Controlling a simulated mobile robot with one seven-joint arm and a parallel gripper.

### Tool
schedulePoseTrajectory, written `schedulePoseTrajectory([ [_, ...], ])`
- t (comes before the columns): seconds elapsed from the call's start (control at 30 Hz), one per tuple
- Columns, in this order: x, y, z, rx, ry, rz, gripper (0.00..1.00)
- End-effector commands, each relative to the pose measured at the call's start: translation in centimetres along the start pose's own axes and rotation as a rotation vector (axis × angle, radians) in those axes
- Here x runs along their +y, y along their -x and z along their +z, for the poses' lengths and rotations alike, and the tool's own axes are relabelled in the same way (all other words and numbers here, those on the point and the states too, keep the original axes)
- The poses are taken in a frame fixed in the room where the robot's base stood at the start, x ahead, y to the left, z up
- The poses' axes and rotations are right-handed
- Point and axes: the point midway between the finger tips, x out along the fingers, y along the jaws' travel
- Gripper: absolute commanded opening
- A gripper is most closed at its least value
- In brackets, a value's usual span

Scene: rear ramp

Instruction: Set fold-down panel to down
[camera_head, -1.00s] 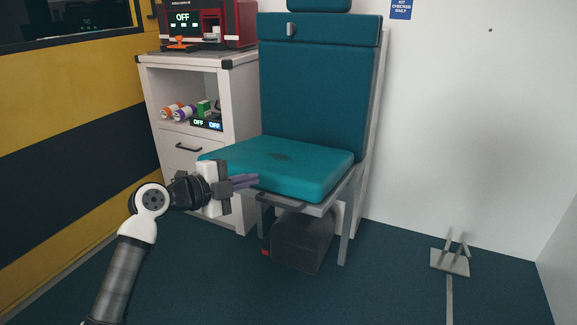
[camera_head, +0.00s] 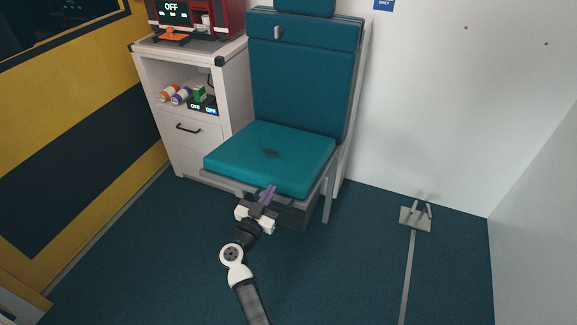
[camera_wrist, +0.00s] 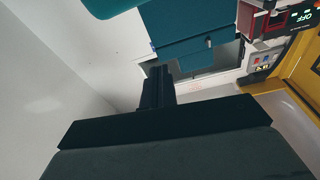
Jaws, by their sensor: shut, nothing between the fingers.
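The seat has a teal cushion (camera_head: 270,155) that lies flat, level and folded out from its upright teal backrest (camera_head: 300,85). A separate teal panel (camera_head: 305,29) with a small grey latch (camera_head: 278,32) stands upright across the top of the backrest. I cannot tell which of these is the fold-down panel. My gripper (camera_head: 269,190) is shut and empty at the seat's front edge; whether it touches the seat is unclear. The wrist view shows the dark gripper fingers (camera_wrist: 156,90) and, beyond them, the upper panel (camera_wrist: 190,30) with its latch (camera_wrist: 208,42).
A white cabinet (camera_head: 198,140) with bottles and a red machine (camera_head: 195,14) stands left of the seat. A dark box (camera_head: 295,211) is under the seat. A metal floor bracket (camera_head: 416,217) is to the right. The blue floor (camera_head: 350,270) in front is clear.

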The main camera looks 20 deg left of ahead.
Motion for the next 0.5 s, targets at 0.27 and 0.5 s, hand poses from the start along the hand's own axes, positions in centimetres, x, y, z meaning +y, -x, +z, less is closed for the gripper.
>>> schedulePoseTrajectory([
  [0.27, 2.6, 0.5, 1.1, -0.042, 0.108, -0.029, 0.0],
  [0.5, 2.5, -2.4, 1.3, -0.042, 0.105, -0.025, 0.0],
])
